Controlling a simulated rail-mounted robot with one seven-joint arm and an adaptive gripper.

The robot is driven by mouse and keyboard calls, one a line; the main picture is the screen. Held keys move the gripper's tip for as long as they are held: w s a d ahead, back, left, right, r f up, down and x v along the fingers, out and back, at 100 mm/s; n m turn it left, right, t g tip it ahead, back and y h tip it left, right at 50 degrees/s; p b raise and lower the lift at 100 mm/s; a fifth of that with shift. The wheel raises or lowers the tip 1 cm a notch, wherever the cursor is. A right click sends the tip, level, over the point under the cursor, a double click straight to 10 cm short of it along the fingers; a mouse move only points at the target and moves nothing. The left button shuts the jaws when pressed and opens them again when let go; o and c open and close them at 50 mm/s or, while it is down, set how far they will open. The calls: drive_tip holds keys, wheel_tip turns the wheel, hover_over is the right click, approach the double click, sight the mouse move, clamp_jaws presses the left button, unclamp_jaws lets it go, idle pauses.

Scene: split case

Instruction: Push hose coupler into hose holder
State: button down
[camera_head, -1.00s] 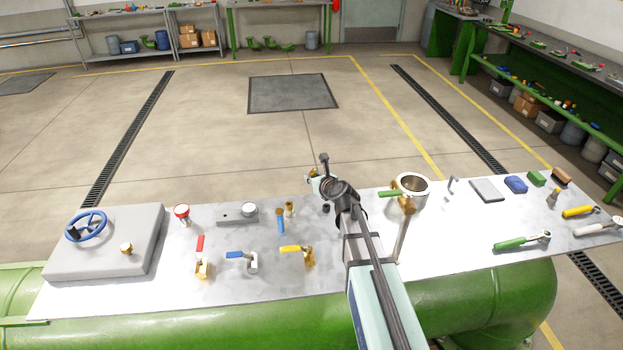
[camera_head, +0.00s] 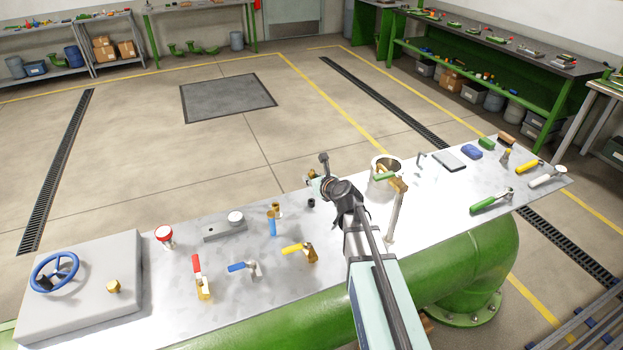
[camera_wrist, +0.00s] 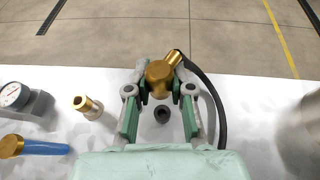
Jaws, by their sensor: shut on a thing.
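My gripper (camera_wrist: 160,92) is shut on the brass hose coupler (camera_wrist: 159,78), whose angled end points up and right in the wrist view. A black hose (camera_wrist: 212,92) runs beside the right finger. In the head view my gripper (camera_head: 318,181) is above the bench's far edge, partly hidden by my own wrist. A small dark round fitting (camera_wrist: 162,114) is on the bench below the coupler, apart from it in the picture; it also shows in the head view (camera_head: 311,203). It may be the hose holder, but I cannot tell for sure.
A brass fitting (camera_wrist: 88,106) and a blue-handled part (camera_wrist: 40,148) stand to the left, with a gauge (camera_wrist: 15,96) beyond. A steel cup (camera_head: 386,168) stands to the right. Valves with red (camera_head: 197,264), blue (camera_head: 241,266) and yellow (camera_head: 294,249) handles are nearer.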

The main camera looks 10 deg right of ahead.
drive_tip(key=shift+f+b, duration=1.85)
drive_tip(key=shift+f, duration=1.1)
drive_tip(key=shift+f, duration=1.35)
idle(1.0)
drive_tip(key=c, duration=0.9)
unclamp_jaws()
drive_tip(key=shift+c, duration=0.2)
drive_tip(key=shift+s, duration=0.1)
drive_tip(key=v, duration=1.1)
drive_tip(key=shift+s, duration=0.15)
drive_tip(key=shift+s+r, duration=0.2)
drive_tip(key=shift+s, duration=0.05)
